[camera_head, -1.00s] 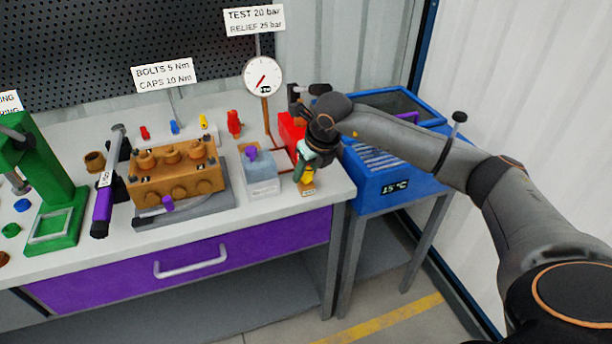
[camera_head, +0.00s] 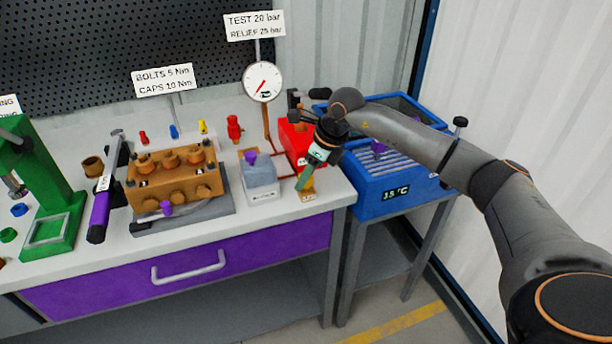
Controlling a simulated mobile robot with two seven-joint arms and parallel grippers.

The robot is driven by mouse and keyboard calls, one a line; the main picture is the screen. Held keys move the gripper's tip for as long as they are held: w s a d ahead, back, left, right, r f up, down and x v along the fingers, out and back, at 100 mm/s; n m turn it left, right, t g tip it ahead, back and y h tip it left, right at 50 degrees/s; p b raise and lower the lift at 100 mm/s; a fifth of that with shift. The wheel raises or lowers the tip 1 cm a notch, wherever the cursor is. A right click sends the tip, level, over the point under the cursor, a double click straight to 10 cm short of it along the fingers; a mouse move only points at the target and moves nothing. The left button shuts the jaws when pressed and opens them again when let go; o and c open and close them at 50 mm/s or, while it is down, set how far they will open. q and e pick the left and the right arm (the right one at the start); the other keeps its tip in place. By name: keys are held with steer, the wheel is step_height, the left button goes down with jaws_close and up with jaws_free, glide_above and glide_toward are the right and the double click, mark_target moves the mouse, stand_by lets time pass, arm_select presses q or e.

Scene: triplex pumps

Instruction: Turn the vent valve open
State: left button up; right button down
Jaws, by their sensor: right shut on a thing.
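The vent valve (camera_head: 308,184) is a small yellow fitting near the right end of the bench, in front of the red pump box. My right gripper (camera_head: 303,180) reaches down to it from the upper right, with its green, tilted fingers at the valve's top. The gripper is shut on the valve, and its fingers hide most of the valve's handle, so I cannot tell how far it is turned. The pressure gauge (camera_head: 262,82) stands behind on a brown pipe, its red needle pointing lower left. My left gripper is out of view.
The red box (camera_head: 297,141) is just behind the valve. A grey block with a purple cap (camera_head: 261,180) stands to the left. The brass pump (camera_head: 175,180) is farther left. A blue bath (camera_head: 385,195) marked 15 °C stands to the right of the bench.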

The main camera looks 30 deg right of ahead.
steer(key=shift+c, duration=2.3)
jaws_free()
steer(key=v, duration=1.2)
steer(key=shift+r, duration=0.25)
steer(key=shift+s, duration=0.1)
